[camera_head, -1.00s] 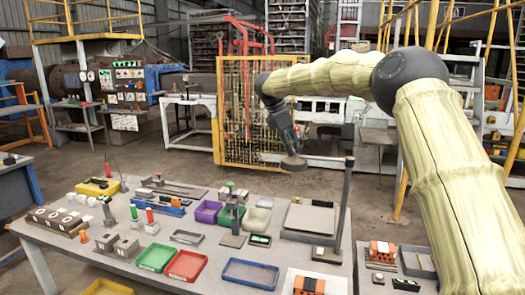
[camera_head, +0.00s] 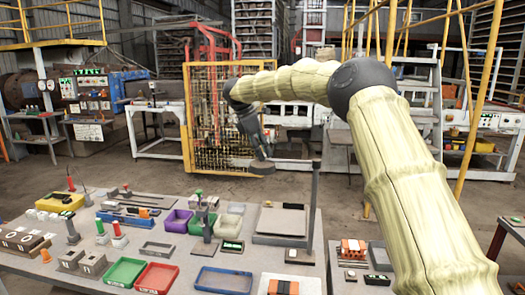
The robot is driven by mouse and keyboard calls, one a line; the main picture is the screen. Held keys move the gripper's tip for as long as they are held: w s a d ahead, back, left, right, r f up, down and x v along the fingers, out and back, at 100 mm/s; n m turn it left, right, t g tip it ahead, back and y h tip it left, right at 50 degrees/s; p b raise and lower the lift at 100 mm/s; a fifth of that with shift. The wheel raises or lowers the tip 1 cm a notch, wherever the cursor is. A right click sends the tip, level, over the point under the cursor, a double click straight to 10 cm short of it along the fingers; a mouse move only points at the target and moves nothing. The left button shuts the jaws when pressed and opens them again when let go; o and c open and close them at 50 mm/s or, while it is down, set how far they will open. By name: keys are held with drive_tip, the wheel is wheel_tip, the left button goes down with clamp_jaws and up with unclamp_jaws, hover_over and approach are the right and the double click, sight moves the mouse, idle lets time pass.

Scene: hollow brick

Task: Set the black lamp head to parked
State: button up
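A dark, flat round piece, apparently the black lamp head (camera_head: 262,168), shows in the head view above the far edge of the grey table. A tall dark post (camera_head: 315,195) stands to its right at the table's right side. No link between post and head can be made out. My gripper (camera_head: 262,152) points down right at the head, its tip overlapping or touching it in the picture. Its fingers are too small and dark to tell whether they are open or shut on it. No mark for the parked position can be made out.
A grey plate (camera_head: 281,220) lies left of the post. Green (camera_head: 125,271), red (camera_head: 157,276) and blue (camera_head: 222,280) trays fill the front of the table. A yellow mesh frame (camera_head: 188,130) stands behind. A side table holds an orange block (camera_head: 352,248).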

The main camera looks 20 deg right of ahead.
drive_tip(key=shift+a+r, duration=0.2)
drive_tip(key=shift+a, duration=0.25)
drive_tip(key=shift+a+r, duration=0.15)
drive_tip(key=shift+r, duration=0.1)
drive_tip(key=v, duration=1.1)
drive_tip(key=shift+d, duration=0.2)
